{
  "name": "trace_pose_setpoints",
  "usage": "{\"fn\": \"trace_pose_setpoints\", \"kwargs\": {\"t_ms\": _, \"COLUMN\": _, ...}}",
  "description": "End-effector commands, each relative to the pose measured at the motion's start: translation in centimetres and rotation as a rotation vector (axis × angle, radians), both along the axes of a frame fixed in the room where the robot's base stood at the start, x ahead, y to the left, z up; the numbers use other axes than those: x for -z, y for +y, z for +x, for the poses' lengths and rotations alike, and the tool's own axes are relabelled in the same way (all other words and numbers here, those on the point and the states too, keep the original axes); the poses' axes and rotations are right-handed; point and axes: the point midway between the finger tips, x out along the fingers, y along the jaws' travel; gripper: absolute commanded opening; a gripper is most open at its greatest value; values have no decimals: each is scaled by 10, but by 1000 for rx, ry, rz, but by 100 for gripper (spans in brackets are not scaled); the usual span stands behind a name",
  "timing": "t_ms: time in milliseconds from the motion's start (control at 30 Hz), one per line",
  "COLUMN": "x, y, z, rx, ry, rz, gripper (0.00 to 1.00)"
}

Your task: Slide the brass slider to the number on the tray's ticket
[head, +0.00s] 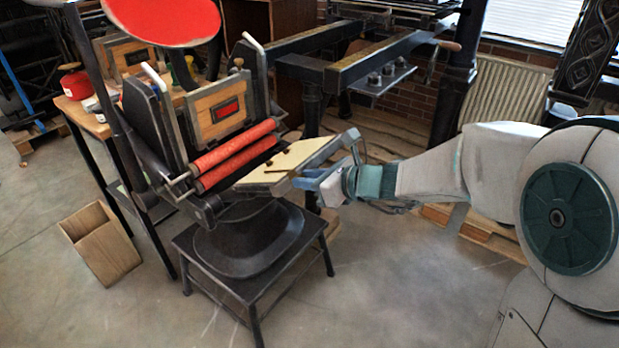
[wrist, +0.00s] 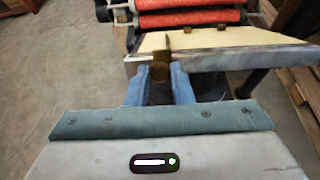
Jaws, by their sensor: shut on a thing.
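My gripper (head: 300,180) is at the near edge of the press's pale, tilted board (head: 262,178). In the wrist view its two blue fingers (wrist: 159,76) are shut on the brass slider (wrist: 160,70), a small brownish-gold block at the board's edge. A thin upright piece shows just behind it. In the head view the slider (head: 291,174) is small and partly hidden by the fingers. A pale strip (wrist: 138,57) lies along the edge left of the slider; no numbers on it are readable. I cannot make out a tray's ticket or its number in either view.
The press has red rollers (head: 235,155) behind the board and a red disc (head: 165,15) above. A black stool-like stand (head: 250,240) is below the board. A wooden box (head: 103,245) stands on the floor at left. A dark bench frame (head: 345,70) is behind.

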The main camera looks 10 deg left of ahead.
Motion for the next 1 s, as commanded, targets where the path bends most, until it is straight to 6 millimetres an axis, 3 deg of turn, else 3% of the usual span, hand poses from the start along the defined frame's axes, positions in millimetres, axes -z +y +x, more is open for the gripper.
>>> {"fn": "trace_pose_setpoints", "kwargs": {"t_ms": 33, "x": 0, "y": 0, "z": 0, "rx": 1, "ry": 0, "rz": 0, "gripper": 8}}
{"fn": "trace_pose_setpoints", "kwargs": {"t_ms": 67, "x": 0, "y": 0, "z": 0, "rx": 1, "ry": 1, "rz": 0, "gripper": 26}}
{"fn": "trace_pose_setpoints", "kwargs": {"t_ms": 100, "x": 0, "y": 0, "z": 0, "rx": 1, "ry": 1, "rz": 0, "gripper": 37}}
{"fn": "trace_pose_setpoints", "kwargs": {"t_ms": 133, "x": 0, "y": 0, "z": 0, "rx": 1, "ry": 1, "rz": 0, "gripper": 41}}
{"fn": "trace_pose_setpoints", "kwargs": {"t_ms": 433, "x": -1, "y": -2, "z": 0, "rx": 2, "ry": 0, "rz": 0, "gripper": 41}}
{"fn": "trace_pose_setpoints", "kwargs": {"t_ms": 567, "x": -6, "y": -12, "z": -3, "rx": 5, "ry": -1, "rz": -2, "gripper": 41}}
{"fn": "trace_pose_setpoints", "kwargs": {"t_ms": 1000, "x": -44, "y": -92, "z": -36, "rx": 6, "ry": -2, "rz": 0, "gripper": 41}}
